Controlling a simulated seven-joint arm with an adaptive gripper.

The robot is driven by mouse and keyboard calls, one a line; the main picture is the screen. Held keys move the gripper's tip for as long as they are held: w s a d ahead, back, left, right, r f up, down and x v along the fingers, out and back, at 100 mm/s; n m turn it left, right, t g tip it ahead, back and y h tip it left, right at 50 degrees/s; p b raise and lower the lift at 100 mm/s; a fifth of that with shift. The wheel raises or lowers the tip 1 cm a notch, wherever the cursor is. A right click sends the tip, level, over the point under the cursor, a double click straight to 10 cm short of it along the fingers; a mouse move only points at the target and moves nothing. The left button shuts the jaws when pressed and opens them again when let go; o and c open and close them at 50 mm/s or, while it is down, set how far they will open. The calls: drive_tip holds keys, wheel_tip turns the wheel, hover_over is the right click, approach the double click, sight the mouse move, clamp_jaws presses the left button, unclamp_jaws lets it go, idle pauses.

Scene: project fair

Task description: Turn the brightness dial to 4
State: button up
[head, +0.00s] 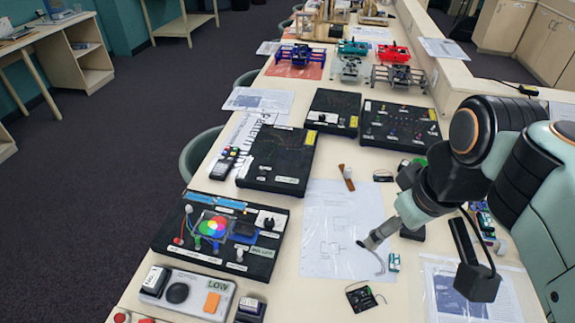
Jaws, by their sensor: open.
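No dial marked brightness can be read at this size, so I cannot tell which control it is. A round black knob (177,292) sits on a pale grey box (150,297) at the lower left, beside an orange block and a label reading LOW. Another dark knob (268,222) on a white plate is at the right of a black board (170,236) with overlapping coloured circles. My gripper (368,243) is open, seen small and side-on over the white paper sheet, right of both knobs and apart from them. Any pointer or scale marks are too small to read.
The paper sheet (322,260) lies mid-table. Black boxes (277,184) and a handheld device (224,163) stand beyond the coloured board. A small black module (362,298) with wires lies near the front. Bare table shows between the black board and the paper.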

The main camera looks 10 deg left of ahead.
drive_tip(key=w+a+r+n, duration=0.2)
drive_tip(key=w+a+n, duration=0.15)
drive_tip(key=w, duration=0.75)
drive_tip(key=w+a+f, duration=0.1)
drive_tip(key=w+a, duration=0.2)
drive_tip(key=w, duration=0.2)
drive_tip(key=n+g+h, duration=0.1)
drive_tip(key=n+g, duration=0.2)
drive_tip(key=n, duration=0.2)
hover_over(269, 222)
wheel_tip(269, 222, down, 26)
drive_tip(key=shift+f, duration=0.25)
wheel_tip(269, 222, down, 6)
drive_tip(key=shift+w+r, duration=0.1)
clamp_jaws()
